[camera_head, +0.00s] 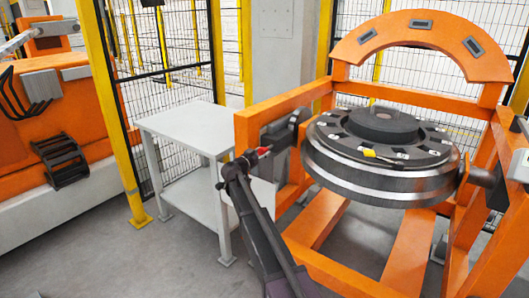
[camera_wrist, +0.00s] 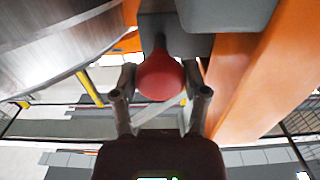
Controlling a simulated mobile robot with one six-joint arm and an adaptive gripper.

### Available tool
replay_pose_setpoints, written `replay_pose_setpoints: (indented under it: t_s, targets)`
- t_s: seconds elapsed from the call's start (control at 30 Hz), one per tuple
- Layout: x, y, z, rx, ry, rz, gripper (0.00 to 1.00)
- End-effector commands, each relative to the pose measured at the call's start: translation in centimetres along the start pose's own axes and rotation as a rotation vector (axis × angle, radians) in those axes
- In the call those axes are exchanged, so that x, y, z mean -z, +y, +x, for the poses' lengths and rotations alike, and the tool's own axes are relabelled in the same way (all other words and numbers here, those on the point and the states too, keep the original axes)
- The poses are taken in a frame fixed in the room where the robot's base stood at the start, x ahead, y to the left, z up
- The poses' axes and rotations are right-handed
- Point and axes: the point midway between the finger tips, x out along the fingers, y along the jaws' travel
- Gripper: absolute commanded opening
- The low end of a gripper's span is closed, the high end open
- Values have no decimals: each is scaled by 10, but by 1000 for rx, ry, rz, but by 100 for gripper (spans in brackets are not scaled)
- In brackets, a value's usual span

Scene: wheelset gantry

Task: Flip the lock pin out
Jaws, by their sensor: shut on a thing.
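The lock pin shows as a round red knob (camera_wrist: 160,78) at the top middle of the wrist view, with a grey block (camera_wrist: 178,45) behind it. In the head view it is a small red spot (camera_head: 264,149) at the left side of the orange gantry. My gripper (camera_wrist: 161,90) has one finger on each side of the knob and is shut on it. In the head view my gripper (camera_head: 247,158) is at the same spot, small and dark, and hides part of the pin. How far the pin stands out cannot be told.
The orange gantry frame (camera_head: 285,120) carries a large round wheel (camera_head: 380,175) to the right of my gripper. A white table (camera_head: 185,120) stands to the left, by a yellow post (camera_head: 110,110). An orange beam (camera_wrist: 250,75) is close on the right in the wrist view.

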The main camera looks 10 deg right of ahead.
Motion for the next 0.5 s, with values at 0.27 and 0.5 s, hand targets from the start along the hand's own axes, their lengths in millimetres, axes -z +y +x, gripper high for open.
replay_pose_setpoints:
  t_s: [0.27,0.5]
  targets:
    - [-1,1,-3,0,-3,1,94]
    - [-1,1,-2,0,-2,1,94]
